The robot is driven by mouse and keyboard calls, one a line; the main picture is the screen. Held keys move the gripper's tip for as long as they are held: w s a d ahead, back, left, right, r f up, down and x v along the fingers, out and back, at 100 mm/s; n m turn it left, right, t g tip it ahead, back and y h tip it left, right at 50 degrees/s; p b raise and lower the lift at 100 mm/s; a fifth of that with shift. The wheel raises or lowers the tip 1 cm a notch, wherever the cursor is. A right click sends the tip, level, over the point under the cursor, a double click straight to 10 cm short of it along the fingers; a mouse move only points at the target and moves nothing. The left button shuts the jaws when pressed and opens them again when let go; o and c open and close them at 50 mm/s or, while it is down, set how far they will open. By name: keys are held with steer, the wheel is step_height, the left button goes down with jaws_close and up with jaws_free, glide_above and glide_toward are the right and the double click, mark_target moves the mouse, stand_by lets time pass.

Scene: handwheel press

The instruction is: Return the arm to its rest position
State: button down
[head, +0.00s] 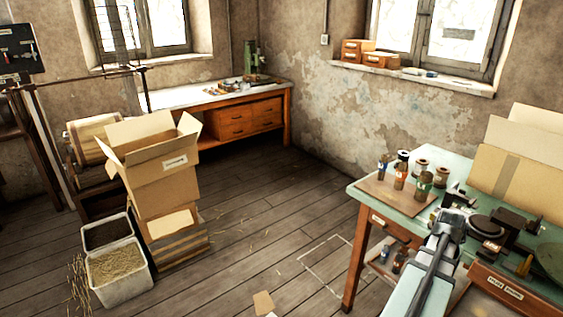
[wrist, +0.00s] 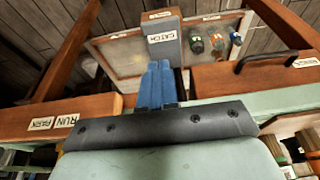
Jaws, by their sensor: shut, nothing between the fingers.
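My gripper shows in the wrist view as two blue fingers (wrist: 155,84) pressed together, with nothing between them. Behind them is a dark mounting bar with screws. The fingers point towards a grey block labelled CATCH (wrist: 163,42), and no contact can be made out. In the head view my arm reaches up from the bottom edge over the front of the green-topped table (head: 362,190) at the right. I cannot make out the fingertips there.
A board (head: 372,190) with several small bottles lies on the table's left part. Dark press parts (head: 487,227) and cardboard sheets (head: 525,165) stand to the right. Wooden rails (wrist: 78,45) flank the fingers in the wrist view.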

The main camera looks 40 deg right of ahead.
steer(key=w+a+f+n+y, duration=0.25)
steer(key=w+a+f, duration=0.25)
steer(key=a+f, duration=0.45)
steer(key=w+a+f+n+g+y, duration=0.1)
steer(key=w+a+f+n, duration=0.2)
steer(key=w+a+f, duration=0.5)
steer(key=w+a+f+n+y, duration=0.1)
steer(key=w+a+f+n, duration=0.2)
steer(key=a+f, duration=0.8)
steer(key=s+a+f+n+g, duration=0.2)
steer(key=s+a+f+n, duration=0.1)
steer(key=a, duration=0.8)
steer(key=s+a+f+n+g, duration=0.2)
steer(key=a+f, duration=0.3)
steer(key=a, duration=0.6)
steer(key=s+a+f+n+g+h, duration=0.1)
steer(key=s+a+f+n, duration=0.2)
steer(key=a, duration=0.8)
steer(key=shift+s+a+f+n+g, duration=0.3)
steer(key=shift+f+n+g, duration=0.1)
steer(key=shift+f+n, duration=0.35)
